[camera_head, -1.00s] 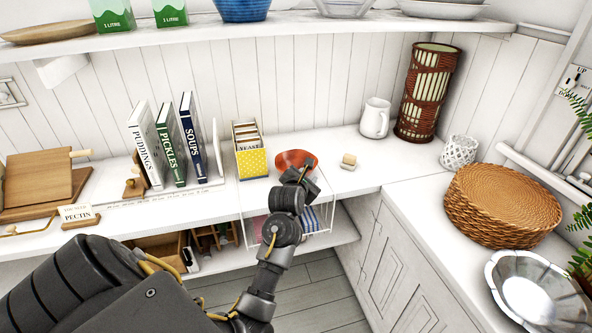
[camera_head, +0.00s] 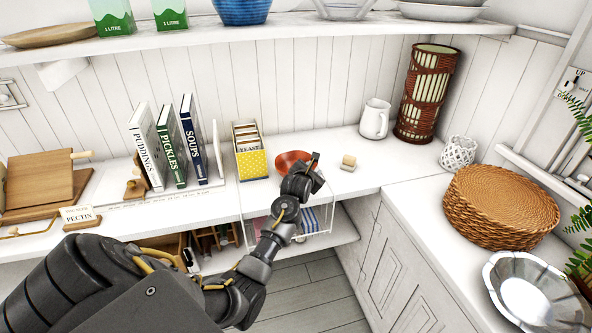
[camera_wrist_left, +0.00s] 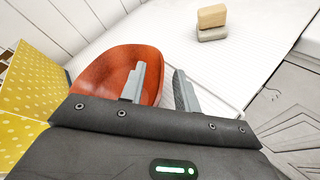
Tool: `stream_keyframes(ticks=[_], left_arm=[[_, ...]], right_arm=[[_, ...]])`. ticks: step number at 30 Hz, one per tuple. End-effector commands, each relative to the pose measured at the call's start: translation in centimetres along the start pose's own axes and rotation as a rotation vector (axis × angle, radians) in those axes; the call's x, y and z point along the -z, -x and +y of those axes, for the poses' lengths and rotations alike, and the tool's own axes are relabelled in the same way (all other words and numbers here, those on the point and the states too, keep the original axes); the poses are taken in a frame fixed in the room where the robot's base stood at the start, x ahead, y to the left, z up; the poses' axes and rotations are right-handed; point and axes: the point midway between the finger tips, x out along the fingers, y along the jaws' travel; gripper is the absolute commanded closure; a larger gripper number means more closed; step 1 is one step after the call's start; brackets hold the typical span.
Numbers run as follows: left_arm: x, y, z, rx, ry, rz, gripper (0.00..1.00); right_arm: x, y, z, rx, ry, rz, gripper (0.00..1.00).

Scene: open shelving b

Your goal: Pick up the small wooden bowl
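The small wooden bowl (camera_head: 290,161) is reddish-orange and stands on the white counter, right of the yellow spotted box. In the left wrist view the bowl (camera_wrist_left: 106,70) shows large at the left, its right rim by my left gripper's fingers. My left gripper (camera_head: 313,170) is at the bowl's right side in the head view. In the wrist view the gripper (camera_wrist_left: 160,85) has its two grey fingers apart, one over the bowl's inside and the other outside its right rim. Whether a finger touches the rim cannot be told. My right gripper is not in view.
A yellow spotted box (camera_head: 252,163) of packets stands just left of the bowl. A small stacked sponge or block (camera_head: 348,162) lies to the right, with a white jug (camera_head: 375,119) behind. A wire basket hangs under the counter. An upper shelf (camera_head: 300,24) runs above.

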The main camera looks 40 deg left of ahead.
Motion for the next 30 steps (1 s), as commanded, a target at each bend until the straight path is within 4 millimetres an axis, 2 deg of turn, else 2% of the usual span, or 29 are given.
stream_keyframes(ticks=[5, 12, 23, 26, 30], left_arm=[[0.0, 0.0, 0.0, 0.000, 0.000, 0.000, 0.70], [0.0, 0.0, 0.0, 0.000, 0.000, 0.000, 1.00], [-0.1, 0.1, 0.1, 0.000, 0.001, 0.000, 1.00], [-0.8, 0.3, 0.5, -0.002, 0.004, -0.002, 1.00], [-2.9, 1.1, 1.8, -0.003, 0.004, -0.006, 1.00]], right_arm=[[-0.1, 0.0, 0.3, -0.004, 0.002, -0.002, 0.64], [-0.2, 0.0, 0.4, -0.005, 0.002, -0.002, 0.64], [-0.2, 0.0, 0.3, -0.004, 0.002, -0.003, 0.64], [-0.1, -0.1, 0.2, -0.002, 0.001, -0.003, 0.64], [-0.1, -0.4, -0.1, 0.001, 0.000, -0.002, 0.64]])
